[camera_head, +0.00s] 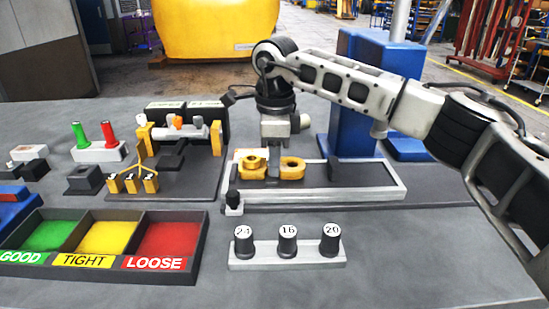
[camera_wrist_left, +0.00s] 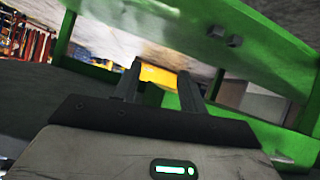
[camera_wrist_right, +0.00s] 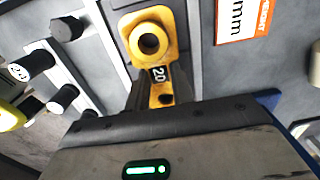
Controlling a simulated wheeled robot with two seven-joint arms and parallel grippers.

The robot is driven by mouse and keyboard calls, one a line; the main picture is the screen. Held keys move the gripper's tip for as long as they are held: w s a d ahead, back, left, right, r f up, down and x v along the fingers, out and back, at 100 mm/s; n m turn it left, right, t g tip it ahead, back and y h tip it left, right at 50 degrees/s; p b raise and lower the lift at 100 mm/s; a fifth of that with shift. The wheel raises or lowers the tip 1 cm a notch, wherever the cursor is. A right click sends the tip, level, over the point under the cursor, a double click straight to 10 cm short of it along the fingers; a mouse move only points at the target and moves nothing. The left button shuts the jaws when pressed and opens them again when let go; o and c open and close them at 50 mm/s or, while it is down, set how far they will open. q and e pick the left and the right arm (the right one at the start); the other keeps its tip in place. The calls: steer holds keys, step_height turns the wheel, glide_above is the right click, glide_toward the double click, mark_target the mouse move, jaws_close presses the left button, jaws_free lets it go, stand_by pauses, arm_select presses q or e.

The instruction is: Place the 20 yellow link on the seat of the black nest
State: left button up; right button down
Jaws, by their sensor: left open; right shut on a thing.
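The yellow link marked 20 (camera_wrist_right: 151,42) is in my right gripper (camera_wrist_right: 160,98), with its ringed end pointing away from the wrist in the right wrist view. In the head view, yellow link parts (camera_head: 292,168) show beside my right gripper (camera_head: 273,168), low over the left part of a white-edged tray. Whether the link touches the tray is unclear. A low black block (camera_head: 84,181) stands at the left and a dark seat-like part (camera_head: 174,156) lies under the gauge fixture; I cannot tell which is the black nest. My left gripper (camera_wrist_left: 160,88) is open and empty.
The white-edged tray (camera_head: 330,199) has a dark upright block on it. A white rack (camera_head: 287,262) with several numbered black plugs stands in front. The green, yellow and red sorting bins (camera_head: 108,272) are at front left. Blue columns stand behind. The front-right table is clear.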

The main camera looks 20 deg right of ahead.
steer(key=shift+s+f, duration=0.25)
steer(key=shift+f, duration=0.7)
steer(key=c, duration=1.2)
jaws_free()
steer(key=shift+a+f, duration=0.15)
step_height(320, 180, up, 14)
steer(key=shift+w+f+p, duration=0.15)
steer(key=shift+w+p, duration=0.1)
steer(key=shift+p, duration=0.15)
